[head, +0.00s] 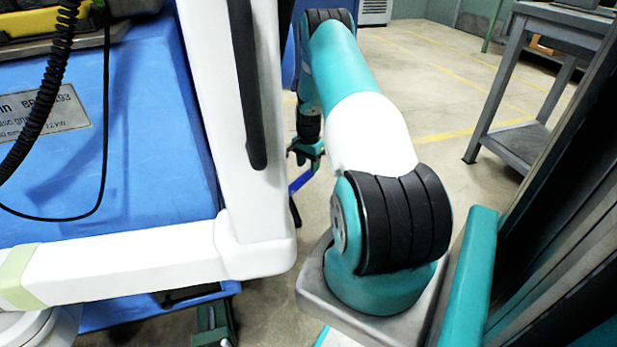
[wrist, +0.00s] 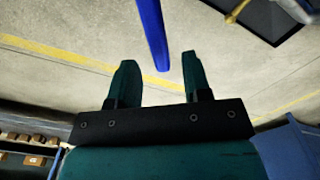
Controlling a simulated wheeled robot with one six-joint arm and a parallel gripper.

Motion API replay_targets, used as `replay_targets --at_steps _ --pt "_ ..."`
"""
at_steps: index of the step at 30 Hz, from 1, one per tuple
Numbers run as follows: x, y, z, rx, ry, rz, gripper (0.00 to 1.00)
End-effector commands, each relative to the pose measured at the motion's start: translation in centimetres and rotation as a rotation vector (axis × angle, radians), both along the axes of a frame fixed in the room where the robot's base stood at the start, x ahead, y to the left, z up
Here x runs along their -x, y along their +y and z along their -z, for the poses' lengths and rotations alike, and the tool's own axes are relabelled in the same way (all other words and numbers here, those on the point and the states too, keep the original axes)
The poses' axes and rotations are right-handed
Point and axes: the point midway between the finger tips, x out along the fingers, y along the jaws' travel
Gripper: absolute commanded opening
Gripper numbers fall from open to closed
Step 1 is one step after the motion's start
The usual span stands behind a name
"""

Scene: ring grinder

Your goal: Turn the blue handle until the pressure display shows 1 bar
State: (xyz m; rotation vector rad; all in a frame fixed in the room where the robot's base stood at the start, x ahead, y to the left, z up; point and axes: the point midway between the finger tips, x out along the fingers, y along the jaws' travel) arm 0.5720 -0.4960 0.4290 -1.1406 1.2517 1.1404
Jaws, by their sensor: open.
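The blue handle (wrist: 152,30) is a long flat bar in the wrist view, reaching down from the top edge. My gripper (wrist: 158,60) is open, with nothing held. In the head view my gripper (head: 306,150) points down beside the blue machine, and part of the blue handle (head: 301,181) shows just below it. The pressure display is not visible in either view.
The blue machine body (head: 150,130) with a white frame (head: 240,120) stands left of my arm. A grey work table (head: 540,100) stands at the right. A brass-coloured part (wrist: 238,12) and a dark panel (wrist: 268,15) show at the wrist view's top right. Open floor lies between.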

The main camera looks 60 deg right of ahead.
Motion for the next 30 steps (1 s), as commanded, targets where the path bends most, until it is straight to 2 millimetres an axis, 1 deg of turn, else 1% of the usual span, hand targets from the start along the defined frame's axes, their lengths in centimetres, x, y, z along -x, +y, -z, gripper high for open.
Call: replay_targets --at_steps 1,3,7,11,18,19,20,21,23,24,25,30 --pt "0.0 0.1 1.3 -0.001 0.001 0.000 0.45" --pt "0.0 0.1 2.3 -0.002 0.002 0.000 0.45" --pt "0.0 0.0 3.5 0.000 0.000 0.000 0.45" --pt "0.0 0.0 3.9 0.000 0.000 0.000 0.45" --pt "0.0 0.0 4.0 0.000 0.000 0.000 0.45" --pt "0.0 0.0 3.9 0.000 0.000 0.000 0.42" --pt "0.0 0.0 3.9 0.000 0.000 0.000 0.35" --pt "0.0 0.0 3.9 0.000 0.000 0.000 0.26" --pt "0.0 0.0 3.9 0.000 0.000 0.000 0.12" --pt "0.0 0.0 3.9 0.000 0.000 0.000 0.03" --pt "0.0 0.0 3.9 0.000 0.000 0.000 0.00" --pt "-0.1 0.1 3.9 0.002 0.000 -0.002 0.00"
